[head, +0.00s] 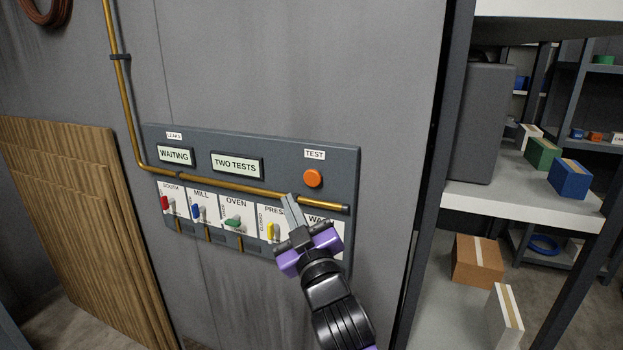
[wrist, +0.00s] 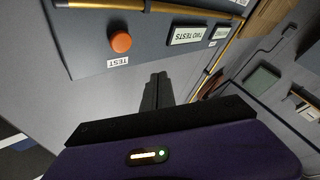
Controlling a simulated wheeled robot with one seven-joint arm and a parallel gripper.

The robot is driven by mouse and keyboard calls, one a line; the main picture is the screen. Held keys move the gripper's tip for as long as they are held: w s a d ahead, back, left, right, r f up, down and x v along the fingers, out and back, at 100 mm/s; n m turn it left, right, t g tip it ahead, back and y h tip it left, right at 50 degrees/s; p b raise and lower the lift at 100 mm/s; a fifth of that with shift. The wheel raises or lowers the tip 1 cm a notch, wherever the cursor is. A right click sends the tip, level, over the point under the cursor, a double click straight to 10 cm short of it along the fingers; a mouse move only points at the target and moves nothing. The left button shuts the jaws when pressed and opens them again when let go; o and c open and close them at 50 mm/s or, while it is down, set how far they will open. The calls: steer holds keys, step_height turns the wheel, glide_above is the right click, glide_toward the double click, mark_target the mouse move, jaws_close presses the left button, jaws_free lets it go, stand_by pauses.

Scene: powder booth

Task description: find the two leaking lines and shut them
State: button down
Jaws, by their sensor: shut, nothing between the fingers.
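A grey panel (head: 265,162) on the wall carries a LEAKS display (head: 175,156) reading WAITING and another display (head: 237,166) reading TWO TESTS. An orange TEST button (head: 313,178) is at its upper right; the button also shows in the wrist view (wrist: 121,42). Below a brass pipe (head: 240,187) are labelled lines: a red handle (head: 165,203), a blue handle (head: 196,211), a green OVEN handle (head: 234,222) and a yellow handle (head: 271,231). The green handle lies more sideways than the others. My gripper (head: 291,200) is shut and empty before the panel's right side, below the button, hiding the rightmost line's handle.
Brown boards (head: 75,200) lean on the wall at the left. A shelf (head: 530,195) with boxes stands at the right, past a dark upright. A cardboard box (head: 478,262) sits on a lower level.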

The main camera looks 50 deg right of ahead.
mark_target(313, 178)
steer(key=shift+w+d+p, duration=0.45)
steer(key=shift+d+p, duration=0.85)
steer(key=shift+p, duration=0.2)
steer(key=shift+w+d+p, duration=0.45)
steer(key=shift+d+p, duration=0.85)
steer(key=shift+p, duration=0.25)
steer(key=shift+w+d+p, duration=0.45)
steer(key=shift+d+p, duration=0.85)
steer(key=shift+p, duration=0.2)
steer(key=shift+w+d+r+p, duration=0.15)
steer(key=shift+d+p, duration=0.15)
steer(key=shift+p, duration=0.8)
steer(key=shift+d, duration=0.1)
